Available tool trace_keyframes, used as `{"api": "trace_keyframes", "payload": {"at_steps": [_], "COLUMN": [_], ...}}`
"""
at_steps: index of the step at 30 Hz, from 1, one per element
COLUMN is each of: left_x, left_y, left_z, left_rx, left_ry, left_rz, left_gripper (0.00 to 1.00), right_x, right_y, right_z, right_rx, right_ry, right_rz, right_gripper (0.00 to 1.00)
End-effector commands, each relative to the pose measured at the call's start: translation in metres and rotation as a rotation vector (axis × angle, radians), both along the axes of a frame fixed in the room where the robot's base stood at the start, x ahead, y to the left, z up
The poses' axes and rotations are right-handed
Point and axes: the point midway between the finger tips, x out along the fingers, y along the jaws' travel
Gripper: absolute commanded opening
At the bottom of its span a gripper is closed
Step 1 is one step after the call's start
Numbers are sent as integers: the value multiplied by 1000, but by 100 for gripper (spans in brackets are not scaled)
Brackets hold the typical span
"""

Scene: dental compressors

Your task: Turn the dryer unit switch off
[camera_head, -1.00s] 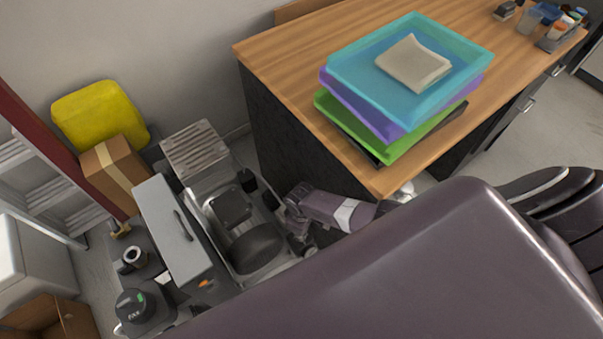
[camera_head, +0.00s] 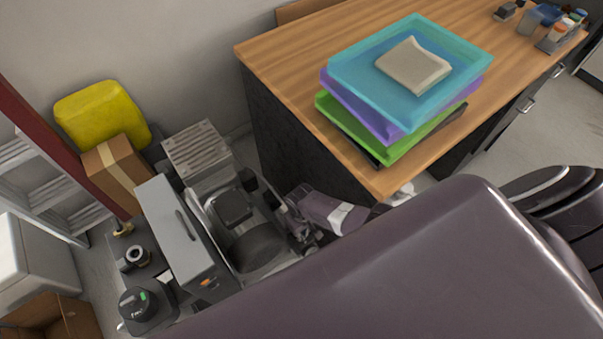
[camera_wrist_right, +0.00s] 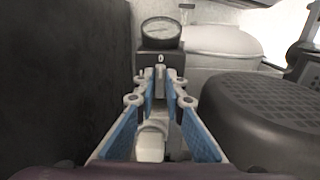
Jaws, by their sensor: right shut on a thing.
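My right gripper (camera_head: 292,222) is low between the compressor unit and the desk's dark side panel in the head view. In the right wrist view its fingers with blue pads (camera_wrist_right: 160,78) are nearly together, shut on a small dark switch knob. The knob is on the front of a black switch box (camera_wrist_right: 151,60) marked "0", under a round gauge (camera_wrist_right: 160,32). The fingertips cover most of the knob. The compressor unit (camera_head: 250,245) shows in the head view, but the switch box cannot be made out there. My left gripper is not in view.
The desk (camera_head: 290,50) with stacked trays (camera_head: 345,68) stands close to my right arm. A grey cabinet (camera_head: 170,222), a cardboard box (camera_head: 112,170) and a yellow container (camera_head: 100,115) are at the left. A ridged black cover (camera_wrist_right: 255,115) is close right of the fingers.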

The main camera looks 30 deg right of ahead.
Motion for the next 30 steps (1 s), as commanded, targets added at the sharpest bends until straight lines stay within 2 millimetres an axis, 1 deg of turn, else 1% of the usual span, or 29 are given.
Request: {"api": "trace_keyframes", "payload": {"at_steps": [8,9,12,13,23,26,30], "left_x": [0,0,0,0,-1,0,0], "left_y": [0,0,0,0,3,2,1], "left_z": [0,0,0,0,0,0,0], "left_rx": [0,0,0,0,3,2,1], "left_ry": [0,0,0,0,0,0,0], "left_rz": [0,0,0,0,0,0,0], "left_gripper": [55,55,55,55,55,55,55], "right_x": [1,1,1,1,1,1,1], "right_y": [0,0,0,0,0,0,0], "right_z": [0,0,0,0,1,5,15], "right_rx": [0,0,1,1,1,1,2], "right_ry": [-1,-2,-1,-1,-1,-2,-3], "right_rz": [-3,-3,-3,-2,-1,-1,-1], "right_gripper": [0,14,25,28,28,28,28]}}
